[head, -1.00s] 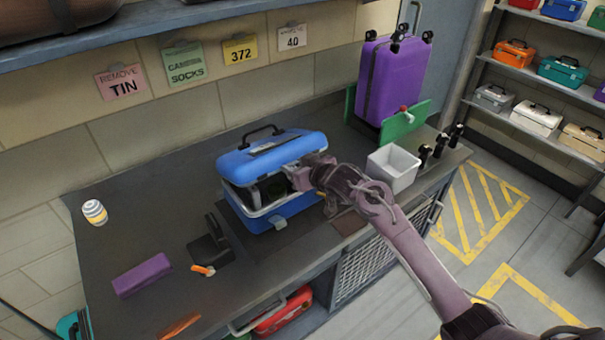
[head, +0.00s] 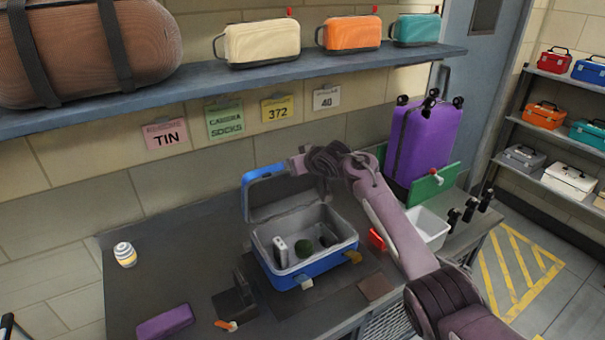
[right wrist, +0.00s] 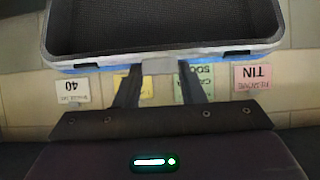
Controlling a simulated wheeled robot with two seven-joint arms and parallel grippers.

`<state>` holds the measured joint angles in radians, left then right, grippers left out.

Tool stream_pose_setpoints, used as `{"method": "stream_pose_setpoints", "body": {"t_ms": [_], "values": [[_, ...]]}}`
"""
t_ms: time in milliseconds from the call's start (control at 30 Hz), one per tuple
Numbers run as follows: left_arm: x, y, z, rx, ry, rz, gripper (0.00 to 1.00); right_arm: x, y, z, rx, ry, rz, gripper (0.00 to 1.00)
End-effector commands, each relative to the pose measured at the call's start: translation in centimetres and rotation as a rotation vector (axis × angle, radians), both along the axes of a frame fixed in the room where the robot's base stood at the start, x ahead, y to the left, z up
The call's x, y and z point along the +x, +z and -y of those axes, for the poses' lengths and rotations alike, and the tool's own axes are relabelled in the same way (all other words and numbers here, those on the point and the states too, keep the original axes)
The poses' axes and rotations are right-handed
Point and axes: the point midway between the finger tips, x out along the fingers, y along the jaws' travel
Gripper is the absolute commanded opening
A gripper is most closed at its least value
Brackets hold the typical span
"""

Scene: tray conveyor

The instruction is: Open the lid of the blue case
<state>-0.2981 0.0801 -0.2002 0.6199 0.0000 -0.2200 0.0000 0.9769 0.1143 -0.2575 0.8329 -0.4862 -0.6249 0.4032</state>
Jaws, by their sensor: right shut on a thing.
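The blue case (head: 312,268) stands on the dark bench with its grey-lined interior showing. Its lid (head: 262,178) is raised to about upright at the back. Inside the case are a white upright item (head: 281,248) and a dark green round item (head: 303,246). My right gripper (head: 299,165) is at the upper right of the lid, shut on its rim. The right wrist view shows the lid (right wrist: 160,35) with its rim between the fingers (right wrist: 158,67). My arm hides part of the lid in the head view. My left gripper is not in view.
A shelf (head: 240,75) with bags overhangs the back of the bench. A purple suitcase (head: 422,140), green panel (head: 435,188) and white bin (head: 432,228) stand right of the case. A purple box (head: 165,322), black holder (head: 236,297) and striped jar (head: 125,254) are on the left.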

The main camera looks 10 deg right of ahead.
Motion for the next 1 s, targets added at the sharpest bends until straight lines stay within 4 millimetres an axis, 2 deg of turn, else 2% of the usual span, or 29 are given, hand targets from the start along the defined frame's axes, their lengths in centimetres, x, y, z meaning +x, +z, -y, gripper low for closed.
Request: {"method": "stream_pose_setpoints", "body": {"t_ms": [33, 133, 667, 700, 867, 1000], "values": [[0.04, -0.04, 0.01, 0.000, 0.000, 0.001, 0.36, 0.44, 0.78, -0.22, 0.005, 0.001, 0.013, 0.00], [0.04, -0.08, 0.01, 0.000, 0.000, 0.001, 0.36, 0.84, 1.02, -0.35, 0.006, 0.001, 0.015, 0.00], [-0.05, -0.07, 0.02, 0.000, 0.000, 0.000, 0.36, 1.30, 1.45, -0.42, 0.006, 0.000, 0.021, 0.00], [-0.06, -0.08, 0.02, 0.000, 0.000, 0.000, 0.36, 1.29, 1.46, -0.41, 0.006, 0.000, 0.021, 0.37], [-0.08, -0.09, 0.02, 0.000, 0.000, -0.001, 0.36, 1.23, 1.18, -0.40, 0.005, 0.000, 0.016, 0.58], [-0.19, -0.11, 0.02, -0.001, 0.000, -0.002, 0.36, 1.17, 0.91, -0.39, 0.003, 0.000, 0.012, 0.58]]}}
